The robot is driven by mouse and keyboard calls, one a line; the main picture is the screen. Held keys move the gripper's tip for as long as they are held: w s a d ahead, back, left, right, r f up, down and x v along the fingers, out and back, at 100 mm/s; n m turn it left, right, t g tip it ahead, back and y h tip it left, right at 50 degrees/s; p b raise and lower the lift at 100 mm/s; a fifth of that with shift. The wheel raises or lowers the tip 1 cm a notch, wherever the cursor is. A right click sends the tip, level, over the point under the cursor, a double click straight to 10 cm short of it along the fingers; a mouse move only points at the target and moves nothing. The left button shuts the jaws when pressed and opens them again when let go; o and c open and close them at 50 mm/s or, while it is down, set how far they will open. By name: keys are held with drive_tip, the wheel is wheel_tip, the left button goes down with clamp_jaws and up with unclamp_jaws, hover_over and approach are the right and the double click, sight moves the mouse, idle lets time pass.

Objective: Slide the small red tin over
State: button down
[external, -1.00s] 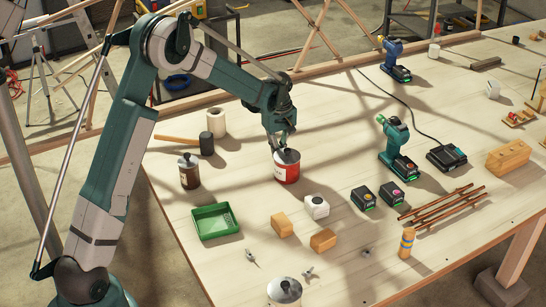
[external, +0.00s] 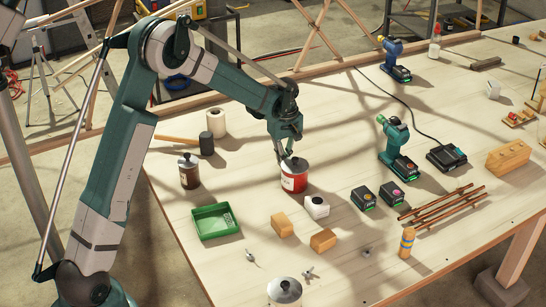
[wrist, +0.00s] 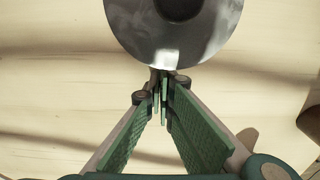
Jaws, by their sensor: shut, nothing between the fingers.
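The small red tin (external: 294,182) stands upright on the pale wooden table, with a grey metal lid and a pale band. In the wrist view its round shiny lid (wrist: 215,35) fills the top middle, with a dark centre. My gripper (external: 280,159) is at the tin's left rear side in the external view. In the wrist view my gripper's fingertips (wrist: 160,78) are together, with nothing between them, right at the tin's near edge. I cannot tell for sure whether they touch it.
A white-capped block (external: 316,207) stands close to the tin's front right. Wooden blocks (external: 323,240), a green tray (external: 214,221) and a dark tin (external: 189,173) lie in front and left. A green drill (external: 396,145) and batteries (external: 391,195) are to the right.

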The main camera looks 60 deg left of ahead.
drive_tip(key=a, duration=0.3)
drive_tip(key=shift+r, duration=0.25)
wheel_tip(320, 180, up, 10)
drive_tip(key=shift+f, duration=0.2)
drive_tip(key=shift+d, duration=0.15)
